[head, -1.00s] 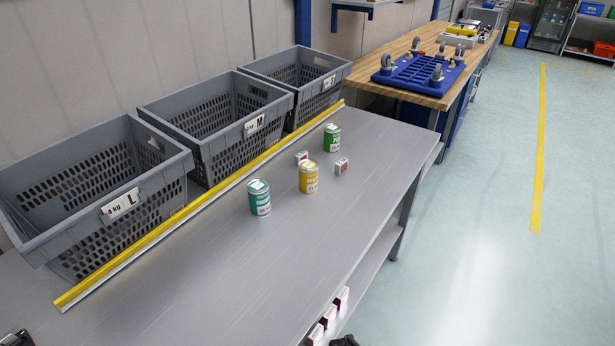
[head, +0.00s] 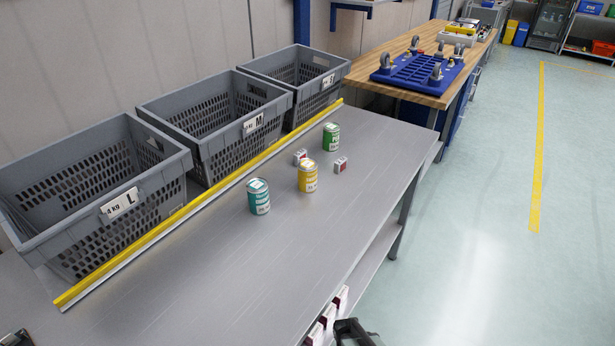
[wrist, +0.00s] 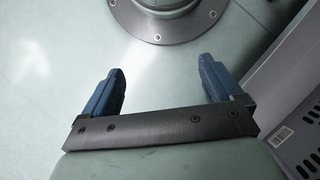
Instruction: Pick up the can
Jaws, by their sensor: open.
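Three cans stand upright on the grey table: a teal can (head: 259,198), a yellow can (head: 308,177) to its right and a green can (head: 331,137) farther back. The pictures do not single out one as the task's can. My gripper (wrist: 162,84) shows in the wrist view with its two blue fingers wide apart and nothing between them. It points at the pale floor, away from the cans, and no can shows in that view. A dark part at the bottom edge of the head view seems to belong to my arm.
Two small boxes, one (head: 300,157) beside the yellow can and one (head: 340,165) to its right, sit close by. A yellow rail (head: 200,202) separates the cans from three grey totes (head: 160,178). The table's near part is clear.

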